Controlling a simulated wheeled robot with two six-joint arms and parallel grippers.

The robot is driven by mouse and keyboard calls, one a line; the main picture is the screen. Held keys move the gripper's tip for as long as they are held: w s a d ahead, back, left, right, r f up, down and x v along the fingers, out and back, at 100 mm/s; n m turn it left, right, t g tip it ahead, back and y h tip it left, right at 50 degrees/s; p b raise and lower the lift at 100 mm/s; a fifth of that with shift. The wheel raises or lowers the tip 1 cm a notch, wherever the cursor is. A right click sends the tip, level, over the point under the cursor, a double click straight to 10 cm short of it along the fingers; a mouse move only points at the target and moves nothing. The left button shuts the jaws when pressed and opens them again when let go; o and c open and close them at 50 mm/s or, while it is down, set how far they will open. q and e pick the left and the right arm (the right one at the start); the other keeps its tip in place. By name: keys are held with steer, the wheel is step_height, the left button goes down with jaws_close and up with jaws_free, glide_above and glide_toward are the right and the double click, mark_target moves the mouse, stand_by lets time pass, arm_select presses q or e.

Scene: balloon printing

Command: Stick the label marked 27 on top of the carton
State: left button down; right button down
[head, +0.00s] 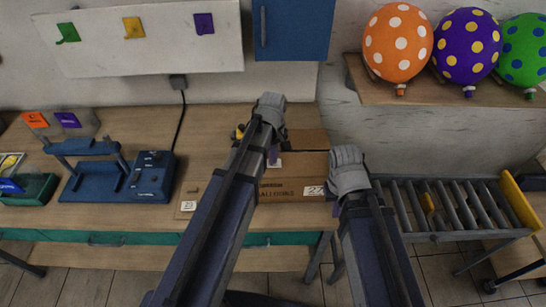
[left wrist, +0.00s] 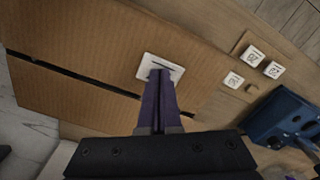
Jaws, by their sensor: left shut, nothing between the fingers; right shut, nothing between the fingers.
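The brown carton (head: 295,190) stands on the table, and its top flaps (left wrist: 90,50) fill much of the left wrist view. A white label (left wrist: 150,66) lies on the carton top; its print is too small to read. My left gripper (left wrist: 158,75) is shut and empty, its purple fingertips at the near edge of this label, partly covering it. In the head view the left gripper (head: 273,157) points down over the carton. A white patch marked 27 (head: 314,190) shows on the carton's front. My right arm's grey wrist is right of the carton; its gripper fingers are hidden.
Loose labels (left wrist: 252,53) and a small brown block (left wrist: 252,88) lie on the table left of the carton. A blue machine (head: 152,178) stands further left. A roller conveyor (head: 450,205) is at the right. Balloons (head: 398,42) sit on the shelf above.

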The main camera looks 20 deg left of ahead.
stand_by(0.3)
arm_select(q)
step_height(320, 180, up, 7)
steer(key=p, duration=0.7)
stand_by(0.6)
steer(key=s+d+f+m+y+b, duration=0.1)
steer(key=s+d+f+m+b, duration=0.9)
steer(key=s+f+m+b, duration=0.2)
steer(key=shift+s+d+f+m+b, duration=0.25)
steer(key=shift+s+f+m+b, duration=0.2)
steer(key=shift+s, duration=0.7)
